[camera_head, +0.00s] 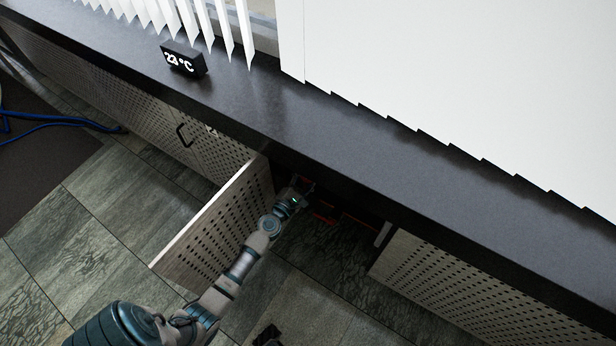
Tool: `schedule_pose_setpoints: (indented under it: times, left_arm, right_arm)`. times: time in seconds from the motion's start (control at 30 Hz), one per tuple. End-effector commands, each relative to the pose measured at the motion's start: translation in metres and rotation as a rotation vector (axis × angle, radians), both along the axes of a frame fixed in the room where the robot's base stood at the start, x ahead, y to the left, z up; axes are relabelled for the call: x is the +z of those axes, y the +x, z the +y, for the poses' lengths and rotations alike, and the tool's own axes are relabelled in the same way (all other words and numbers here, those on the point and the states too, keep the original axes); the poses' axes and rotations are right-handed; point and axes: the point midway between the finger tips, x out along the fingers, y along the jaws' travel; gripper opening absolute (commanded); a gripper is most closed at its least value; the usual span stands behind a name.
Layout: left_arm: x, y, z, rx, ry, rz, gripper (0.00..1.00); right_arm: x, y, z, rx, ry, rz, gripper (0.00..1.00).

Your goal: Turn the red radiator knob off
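My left arm reaches from the bottom left into the opening under the dark counter. My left gripper (303,186) is at the far end of the arm, in the shadow beside the open panel. Its fingers are small and dark, so I cannot tell whether they are open or shut, or whether they touch anything. Red parts (324,214) show dimly just right of the gripper, under the counter edge. I cannot make out a distinct red knob among them. A small dark shape (266,335) at the bottom edge looks like the tip of my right gripper; its state is unclear.
The perforated panel (215,228) stands swung out, left of my arm. Another perforated panel (470,290) is at the right. The counter (300,125) overhangs the opening and carries a display reading about 23 °C (184,60).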

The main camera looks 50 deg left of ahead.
Motion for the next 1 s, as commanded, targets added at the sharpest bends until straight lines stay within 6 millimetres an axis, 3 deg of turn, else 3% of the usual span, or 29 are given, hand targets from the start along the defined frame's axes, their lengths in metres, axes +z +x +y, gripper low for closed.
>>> schedule_pose_setpoints:
  times: [0.5, 1.0]
  left_arm:
    - [-0.0090, -0.0036, 0.0042, 0.013, -0.400, -0.083, 0.14]
    - [-0.0119, -0.0042, 0.0026, 0.013, -0.526, -0.109, 0.14]
  right_arm:
    - [-0.0036, -0.0026, -0.0002, 0.000, 0.003, 0.018, 0.40]
    - [-0.0043, -0.0029, -0.0001, 0.000, 0.003, 0.019, 0.40]
